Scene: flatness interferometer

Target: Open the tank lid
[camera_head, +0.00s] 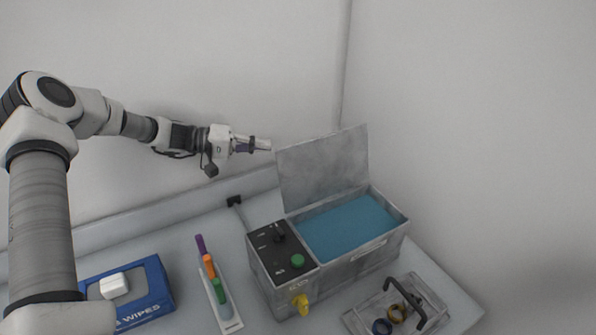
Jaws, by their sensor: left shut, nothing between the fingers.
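The grey metal tank (345,272) stands on the table at centre right, with blue liquid (347,227) inside. Its lid (324,168) stands raised, roughly upright along the tank's back edge, and the tank's top is uncovered. My left gripper (268,145) is shut and empty, to the left of the lid near its upper left corner. It looks close to the lid's edge; I cannot tell whether it touches. My right gripper is not in view.
A black control panel (267,258) with a green button and a yellow tap (300,303) are on the tank. A tray with coloured pens (209,268), a blue wipes box (157,284) and a clear handled tray (358,318) with rings surround it. Walls close off the back and right.

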